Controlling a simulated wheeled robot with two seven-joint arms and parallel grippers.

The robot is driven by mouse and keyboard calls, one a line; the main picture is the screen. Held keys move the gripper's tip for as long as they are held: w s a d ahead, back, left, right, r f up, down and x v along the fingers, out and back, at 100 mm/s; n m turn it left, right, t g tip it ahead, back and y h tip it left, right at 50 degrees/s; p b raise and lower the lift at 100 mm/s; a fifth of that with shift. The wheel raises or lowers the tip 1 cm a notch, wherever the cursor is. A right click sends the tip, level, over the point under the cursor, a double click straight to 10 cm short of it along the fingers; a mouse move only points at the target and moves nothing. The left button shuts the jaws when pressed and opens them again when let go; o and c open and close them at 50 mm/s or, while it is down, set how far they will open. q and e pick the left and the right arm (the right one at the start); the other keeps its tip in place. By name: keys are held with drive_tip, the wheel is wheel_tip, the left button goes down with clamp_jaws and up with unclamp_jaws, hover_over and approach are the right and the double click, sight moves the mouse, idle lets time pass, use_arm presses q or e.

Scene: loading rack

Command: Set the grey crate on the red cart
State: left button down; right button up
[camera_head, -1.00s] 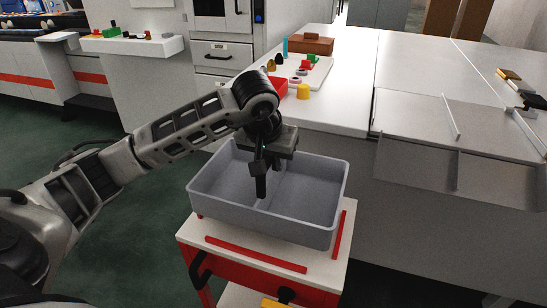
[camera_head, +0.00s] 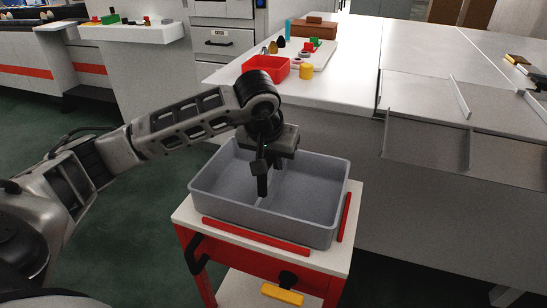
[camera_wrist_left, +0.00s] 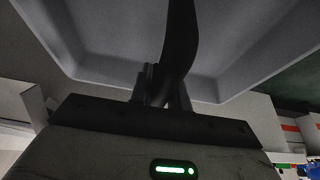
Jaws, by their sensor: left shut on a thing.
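The grey crate (camera_head: 285,215) is an open, shallow box with a divider across its middle. It sits level over the white top of the red cart (camera_head: 235,262), inside the cart's red edge strips. I cannot tell whether its bottom touches the top. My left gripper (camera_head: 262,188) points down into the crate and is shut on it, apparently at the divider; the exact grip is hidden. The left wrist view shows the crate's grey inside (camera_wrist_left: 105,40) close around the dark fingers (camera_wrist_left: 165,85). My right gripper is not in view.
A grey sloped rack (camera_head: 425,140) is at the right. Green floor lies left.

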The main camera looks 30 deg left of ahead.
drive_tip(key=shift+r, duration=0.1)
use_arm(q)
drive_tip(key=c, duration=1.3)
unclamp_jaws()
drive_tip(key=shift+o, duration=0.2)
drive_tip(key=shift+f, duration=0.1)
drive_tip(key=p+v, duration=0.1)
drive_tip(key=v, duration=1.5)
drive_tip(key=shift+s, duration=0.15)
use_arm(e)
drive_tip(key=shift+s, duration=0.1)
